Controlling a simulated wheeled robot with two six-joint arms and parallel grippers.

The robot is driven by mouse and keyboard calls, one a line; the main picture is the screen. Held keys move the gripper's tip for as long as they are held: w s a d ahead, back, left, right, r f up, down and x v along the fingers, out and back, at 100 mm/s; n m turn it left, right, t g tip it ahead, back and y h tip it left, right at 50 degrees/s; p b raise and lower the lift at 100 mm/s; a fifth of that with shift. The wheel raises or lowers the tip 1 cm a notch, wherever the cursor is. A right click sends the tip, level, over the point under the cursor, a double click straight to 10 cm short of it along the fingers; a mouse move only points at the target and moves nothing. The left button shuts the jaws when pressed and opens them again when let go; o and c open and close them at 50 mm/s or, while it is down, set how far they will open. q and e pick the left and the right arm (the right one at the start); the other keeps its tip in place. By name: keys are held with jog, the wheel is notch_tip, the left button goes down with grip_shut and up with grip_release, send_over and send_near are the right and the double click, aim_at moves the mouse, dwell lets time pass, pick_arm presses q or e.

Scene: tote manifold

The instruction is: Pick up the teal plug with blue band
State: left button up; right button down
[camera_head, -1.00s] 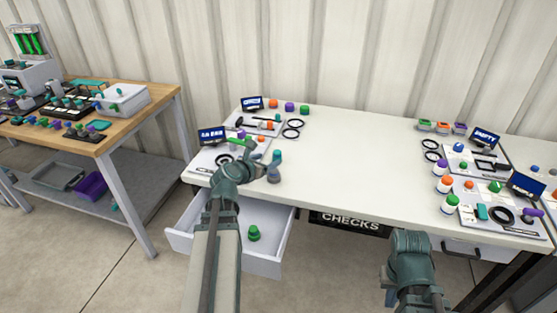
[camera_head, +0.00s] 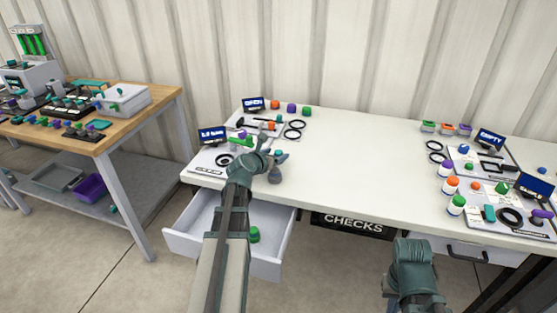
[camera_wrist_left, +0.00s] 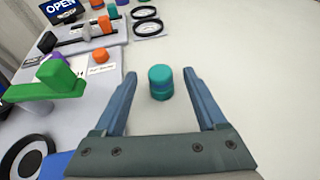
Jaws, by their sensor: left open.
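The teal plug (camera_wrist_left: 160,82) stands upright on the white table top in the left wrist view, between the two open fingers of my left gripper (camera_wrist_left: 160,73). There is a visible gap on each side, and neither finger touches it. A darker line runs round its middle; a blue band is hard to make out. In the head view the plug (camera_head: 281,154) shows small beside my left gripper (camera_head: 272,156), near the table's left part. Only my right arm's wrist part shows at the lower right; its fingers are not visible.
Left of the gripper are a green part (camera_wrist_left: 47,83) with a purple piece and an orange plug (camera_wrist_left: 100,56). Black rings (camera_wrist_left: 148,28) lie farther back. An open drawer (camera_head: 180,238) with a green plug (camera_head: 254,235) is below. The table's middle is clear.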

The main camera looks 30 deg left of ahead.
pick_arm(q)
jog(key=b+x, duration=0.2)
jog(key=x, duration=0.3)
jog(key=shift+w+f, duration=0.15)
jog(key=shift+w, duration=0.1)
grip_shut()
